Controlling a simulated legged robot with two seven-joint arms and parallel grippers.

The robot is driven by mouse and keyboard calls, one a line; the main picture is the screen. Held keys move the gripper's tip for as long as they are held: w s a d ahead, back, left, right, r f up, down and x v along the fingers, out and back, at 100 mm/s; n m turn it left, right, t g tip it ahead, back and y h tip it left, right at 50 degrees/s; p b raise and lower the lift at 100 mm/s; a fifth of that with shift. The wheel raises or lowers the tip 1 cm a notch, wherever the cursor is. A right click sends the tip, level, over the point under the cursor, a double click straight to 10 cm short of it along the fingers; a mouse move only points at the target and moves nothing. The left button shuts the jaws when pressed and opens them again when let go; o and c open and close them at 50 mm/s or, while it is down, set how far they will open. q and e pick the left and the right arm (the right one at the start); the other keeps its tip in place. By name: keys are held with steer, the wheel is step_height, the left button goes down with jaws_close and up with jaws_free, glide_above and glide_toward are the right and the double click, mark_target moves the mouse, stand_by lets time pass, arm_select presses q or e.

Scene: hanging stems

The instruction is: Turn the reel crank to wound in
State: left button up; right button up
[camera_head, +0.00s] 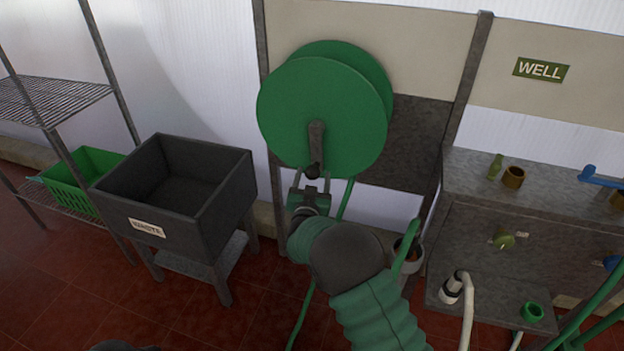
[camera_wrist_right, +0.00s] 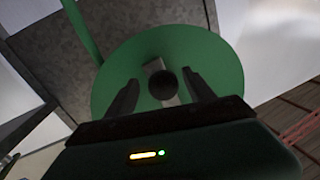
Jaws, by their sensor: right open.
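The green reel (camera_head: 330,95) is mounted on a dark panel in the middle of the head view. Its grey crank arm (camera_head: 317,140) hangs down from the hub and ends in a dark knob (camera_head: 313,171). My right gripper (camera_head: 311,186) is open just below the knob. In the right wrist view the knob (camera_wrist_right: 162,85) lies between the two open fingers (camera_wrist_right: 162,92), with the reel disc (camera_wrist_right: 120,70) behind it. I cannot tell whether the fingers touch the knob. My left gripper is not in view.
A dark waste bin (camera_head: 180,195) on legs stands left of the reel. A wire shelf with a green crate (camera_head: 80,180) is at the far left. A grey bench (camera_head: 530,195) with valves and a WELL sign (camera_head: 540,69) above it stands right. A green hose (camera_head: 303,318) hangs below the reel.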

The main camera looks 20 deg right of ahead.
steer(key=shift+d, duration=0.1)
steer(key=shift+a, duration=0.5)
steer(key=c, duration=0.7)
steer(key=shift+c, duration=1.1)
steer(key=shift+d, duration=0.2)
jaws_close()
steer(key=shift+d, duration=0.1)
